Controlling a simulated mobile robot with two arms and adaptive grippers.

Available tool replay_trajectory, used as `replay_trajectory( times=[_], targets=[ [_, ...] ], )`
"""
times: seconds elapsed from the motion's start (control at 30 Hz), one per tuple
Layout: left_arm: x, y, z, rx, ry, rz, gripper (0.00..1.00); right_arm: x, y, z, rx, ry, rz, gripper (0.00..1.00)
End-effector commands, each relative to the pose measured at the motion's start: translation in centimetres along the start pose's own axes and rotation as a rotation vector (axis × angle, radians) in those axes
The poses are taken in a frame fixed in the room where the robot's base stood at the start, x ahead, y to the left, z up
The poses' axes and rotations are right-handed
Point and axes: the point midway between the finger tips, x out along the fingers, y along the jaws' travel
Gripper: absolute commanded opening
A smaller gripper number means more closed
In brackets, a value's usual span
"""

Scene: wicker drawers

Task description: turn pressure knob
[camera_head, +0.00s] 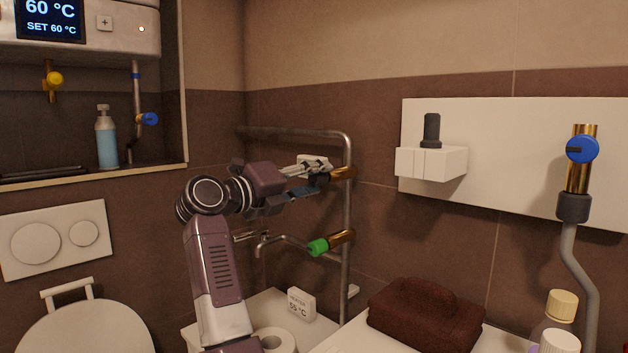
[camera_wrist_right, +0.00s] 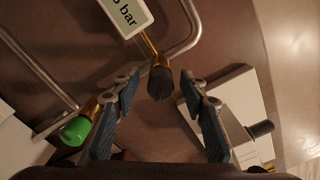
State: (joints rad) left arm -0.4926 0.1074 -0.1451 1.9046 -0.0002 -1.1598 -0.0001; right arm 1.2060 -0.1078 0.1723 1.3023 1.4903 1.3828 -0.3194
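The pressure knob (camera_wrist_right: 161,83) is a black knob on a brass stem, below a white display (camera_wrist_right: 125,14) on which "bar" can be read. My right gripper (camera_wrist_right: 159,79) is open, with one finger on each side of the knob and visible gaps between them. In the head view my right gripper (camera_head: 319,178) is at the upper brass fitting (camera_head: 343,173) on the pipe rack, and it largely hides the knob. The white display (camera_head: 313,160) shows just above the fingers. I see no left gripper.
A green knob (camera_head: 318,247) sits on a lower brass fitting, near a tap (camera_head: 263,240). A grey pipe rack (camera_head: 347,215) stands along the wall. A white shelf (camera_head: 430,162) with a black handle is to the right. A brown towel (camera_head: 425,312) lies below.

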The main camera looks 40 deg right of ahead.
Motion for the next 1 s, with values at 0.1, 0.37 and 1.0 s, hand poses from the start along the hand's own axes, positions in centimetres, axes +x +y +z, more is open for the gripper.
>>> replay_trajectory(
  times=[0.1,0.37,1.0],
  targets=[
    [-0.01,0.01,-0.01,0.0,0.0,0.0,0.4,-0.01,-0.01,0.0,0.0,0.0,0.0,0.37],
    [-0.01,0.02,-0.02,0.0,0.001,0.0,0.4,-0.03,0.0,-0.01,0.0,0.0,0.0,0.08],
    [0.19,0.01,0.11,0.0,0.0,0.0,0.4,-0.08,0.06,-0.05,0.177,0.002,0.002,0.0]
  ],
)
